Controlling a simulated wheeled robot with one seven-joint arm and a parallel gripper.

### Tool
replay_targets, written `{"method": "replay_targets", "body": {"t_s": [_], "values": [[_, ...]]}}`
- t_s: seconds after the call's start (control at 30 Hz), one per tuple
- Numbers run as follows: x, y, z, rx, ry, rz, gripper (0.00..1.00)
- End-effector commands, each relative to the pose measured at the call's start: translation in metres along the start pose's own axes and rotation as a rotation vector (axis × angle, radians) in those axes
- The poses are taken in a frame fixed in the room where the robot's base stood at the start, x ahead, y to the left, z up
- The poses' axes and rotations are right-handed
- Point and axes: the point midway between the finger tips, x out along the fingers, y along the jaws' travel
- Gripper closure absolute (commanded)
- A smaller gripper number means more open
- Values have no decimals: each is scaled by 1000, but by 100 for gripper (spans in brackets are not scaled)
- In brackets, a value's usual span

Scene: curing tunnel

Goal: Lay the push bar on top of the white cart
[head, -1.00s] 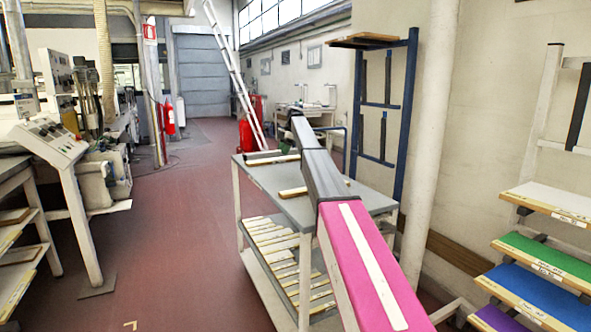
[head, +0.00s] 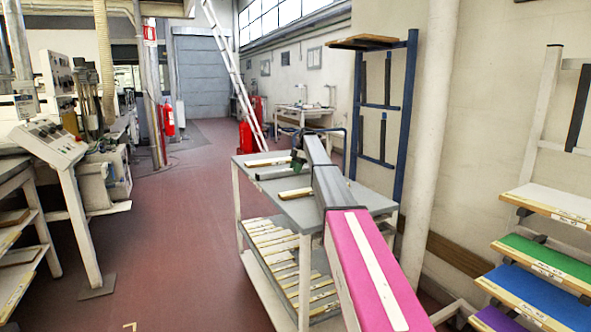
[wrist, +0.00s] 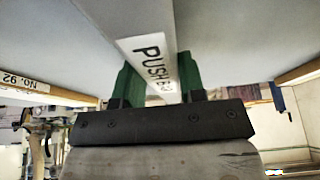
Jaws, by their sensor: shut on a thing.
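The push bar (head: 274,173) is a long grey bar with a light end, seen over the far part of the white cart's grey top (head: 330,207). In the wrist view the push bar (wrist: 157,22) carries a white label with the letters "PUSH B" and runs between the green fingers. My gripper (head: 298,163) is shut on it; it also shows in the wrist view (wrist: 160,84). The bar lies level, low over the top or touching it; I cannot tell which. My arm hides part of the cart top and the bar's right side.
Two wooden bars lie on the cart top, one behind (head: 270,161) and one in front (head: 296,193) of the push bar. Several more lie on the lower shelf (head: 290,268). A blue rack (head: 404,120) and a pillar (head: 430,140) stand right.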

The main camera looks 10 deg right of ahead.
Motion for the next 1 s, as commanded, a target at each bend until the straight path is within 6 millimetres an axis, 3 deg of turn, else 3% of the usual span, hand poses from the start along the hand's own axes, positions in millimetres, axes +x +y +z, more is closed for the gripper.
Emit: {"method": "replay_targets", "body": {"t_s": [0.2, 0.23, 0.3, 0.67, 0.87, 1.0], "values": [[0, 0, 0, 0, 1, 0, 100], [1, 0, 0, 0, 0, 0, 60], [1, 0, 0, 0, 0, 0, 38], [-3, 0, 0, 0, 0, 0, 38], [-29, 1, 1, 1, 0, 2, 38], [-59, 2, 0, 0, 0, 2, 38]]}}
